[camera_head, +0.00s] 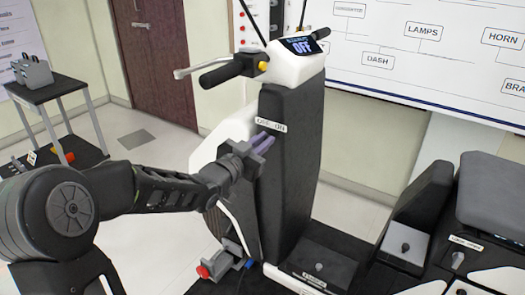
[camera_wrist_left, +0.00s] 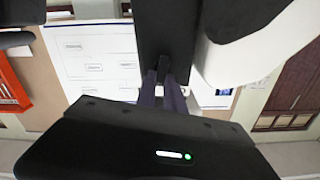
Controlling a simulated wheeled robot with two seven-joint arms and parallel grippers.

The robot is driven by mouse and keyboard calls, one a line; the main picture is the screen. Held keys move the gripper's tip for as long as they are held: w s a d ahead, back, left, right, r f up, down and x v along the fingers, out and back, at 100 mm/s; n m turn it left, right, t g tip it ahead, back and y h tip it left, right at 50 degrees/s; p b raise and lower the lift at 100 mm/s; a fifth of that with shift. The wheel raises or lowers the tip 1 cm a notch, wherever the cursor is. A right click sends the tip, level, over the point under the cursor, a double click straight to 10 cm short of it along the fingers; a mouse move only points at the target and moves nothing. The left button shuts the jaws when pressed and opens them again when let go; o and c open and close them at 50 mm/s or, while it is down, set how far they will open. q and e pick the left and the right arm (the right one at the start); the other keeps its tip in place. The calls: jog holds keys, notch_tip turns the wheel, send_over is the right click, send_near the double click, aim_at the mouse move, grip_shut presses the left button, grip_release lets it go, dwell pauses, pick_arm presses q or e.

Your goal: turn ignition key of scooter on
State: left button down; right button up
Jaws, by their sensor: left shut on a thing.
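The scooter (camera_head: 292,150) stands upright in the middle of the head view, with a dark front panel and white trim. Its dash display (camera_head: 302,46) reads OFF. A white label (camera_head: 270,125) reading OFF and ON sits on the panel. My left gripper (camera_head: 264,141) is just below this label, its purple fingers at the panel. In the left wrist view, the gripper (camera_wrist_left: 162,88) is shut on a small black piece, the ignition key (camera_wrist_left: 163,68), against the dark panel. The key is hidden in the head view, and its turn angle cannot be told. My right gripper is not in view.
The handlebar grip (camera_head: 222,74) and brake lever stick out above my left arm. A black cart (camera_head: 62,110) stands at the left. A clamp with red and blue ends (camera_head: 226,262) is by the scooter's base. The seat (camera_head: 492,190) is at the right.

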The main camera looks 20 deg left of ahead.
pick_arm(q)
jog(key=shift+d+f+m+b, duration=0.15)
jog(key=shift+m+b, duration=1.45)
jog(key=shift+b, duration=0.6)
jog(key=shift+d+f+m+b, duration=0.1)
jog(key=shift+d+m+b, duration=0.1)
jog(key=shift+m+b, duration=1.7)
jog(key=shift+d+f+m+b, duration=0.15)
jog(key=shift+m+b, duration=1.15)
jog(key=shift+b, duration=1.2)
jog(key=c, duration=1.4)
grip_release()
jog(key=shift+c, duration=0.2)
jog(key=shift+s, duration=0.1)
jog(key=s+a, duration=0.1)
jog(key=s, duration=0.6)
jog(key=shift+s+p, duration=0.35)
jog(key=shift+p, duration=0.1)
